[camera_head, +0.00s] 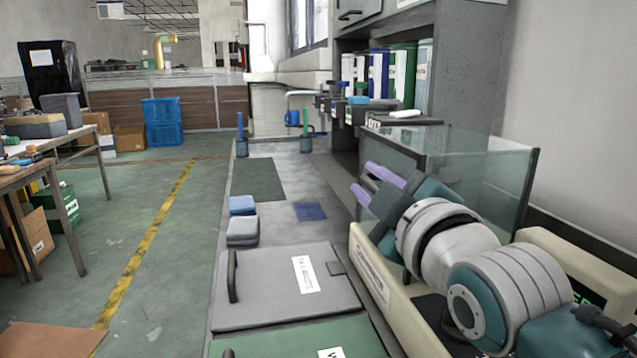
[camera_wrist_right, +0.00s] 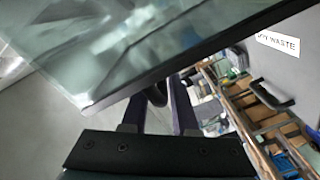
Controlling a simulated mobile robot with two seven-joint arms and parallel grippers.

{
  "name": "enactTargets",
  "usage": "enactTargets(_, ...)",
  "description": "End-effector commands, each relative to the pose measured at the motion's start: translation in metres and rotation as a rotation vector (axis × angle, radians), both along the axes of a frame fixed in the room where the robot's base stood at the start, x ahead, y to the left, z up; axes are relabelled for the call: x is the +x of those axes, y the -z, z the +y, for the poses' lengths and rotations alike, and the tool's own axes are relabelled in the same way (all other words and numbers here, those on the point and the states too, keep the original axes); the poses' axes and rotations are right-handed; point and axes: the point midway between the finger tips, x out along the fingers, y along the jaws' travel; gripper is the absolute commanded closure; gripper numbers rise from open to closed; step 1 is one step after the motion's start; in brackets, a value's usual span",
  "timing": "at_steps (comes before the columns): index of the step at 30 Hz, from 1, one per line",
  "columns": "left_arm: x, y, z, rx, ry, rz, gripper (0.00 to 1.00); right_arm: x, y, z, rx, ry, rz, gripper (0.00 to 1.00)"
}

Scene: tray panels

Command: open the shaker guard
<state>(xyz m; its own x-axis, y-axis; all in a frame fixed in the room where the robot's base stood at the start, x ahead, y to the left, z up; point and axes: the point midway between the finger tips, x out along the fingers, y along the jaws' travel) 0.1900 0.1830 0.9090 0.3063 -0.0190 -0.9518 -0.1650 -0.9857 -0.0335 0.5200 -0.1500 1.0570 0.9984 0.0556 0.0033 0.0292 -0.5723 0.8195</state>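The shaker guard (camera_head: 485,165) is a clear, greenish panelled cover with dark edges at the right of the head view, over the cream shaker body (camera_head: 372,278). My right gripper (camera_head: 361,176) is at the guard's left side, its two purple fingers apart with a gap between them. I cannot tell whether the fingers touch the guard. My right arm hides much of the shaker. My left gripper is not in view.
A grey lidded panel (camera_head: 275,292) with a black handle and white label lies on the bench left of the shaker. Small blue and grey blocks (camera_head: 242,230) sit behind it. Binders (camera_head: 378,75) stand on a shelf behind the guard. The mid-bench is mostly clear.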

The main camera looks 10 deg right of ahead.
Motion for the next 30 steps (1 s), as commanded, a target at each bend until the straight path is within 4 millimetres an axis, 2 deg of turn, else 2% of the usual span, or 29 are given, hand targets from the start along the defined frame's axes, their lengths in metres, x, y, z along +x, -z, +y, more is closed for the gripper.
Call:
enactTargets(1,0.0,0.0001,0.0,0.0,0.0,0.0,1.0,-0.0002,0.0015,0.0002,0.0,0.0,0.004,0.83)
enactTargets(6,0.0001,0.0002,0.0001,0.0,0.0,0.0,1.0,-0.0004,0.0026,0.0003,0.0,-0.001,0.007,1.0)
enactTargets(30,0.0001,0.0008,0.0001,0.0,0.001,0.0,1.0,-0.0012,0.0077,0.0002,0.001,0.0,0.019,1.0)
